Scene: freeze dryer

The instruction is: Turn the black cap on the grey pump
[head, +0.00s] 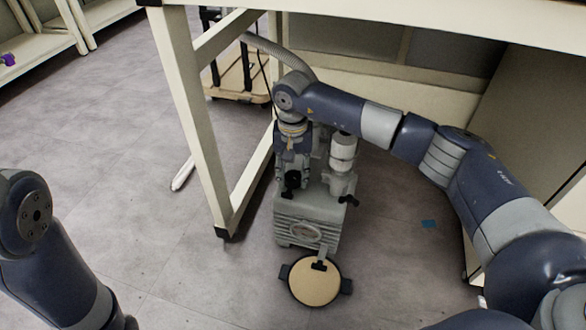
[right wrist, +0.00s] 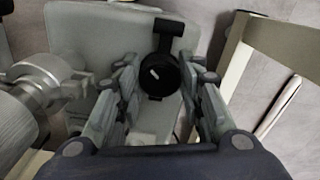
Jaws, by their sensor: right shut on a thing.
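The grey pump (head: 308,222) stands on the floor beside the bench leg, with its ribbed front facing me. The black cap (head: 293,180) sits on its top left; in the right wrist view the cap (right wrist: 160,78) lies between the fingers, a white mark on its face. My right gripper (head: 291,172) points down over the pump and is shut on the cap; its fingers also show in the right wrist view (right wrist: 160,72). My left arm is at the left edge, but its gripper is out of view.
A pale bench frame (head: 190,110) stands over and left of the pump. A grey cylinder (head: 342,152) rises right of the cap, and a hose (head: 280,50) runs behind. A round tan disc (head: 315,282) with black handles lies in front.

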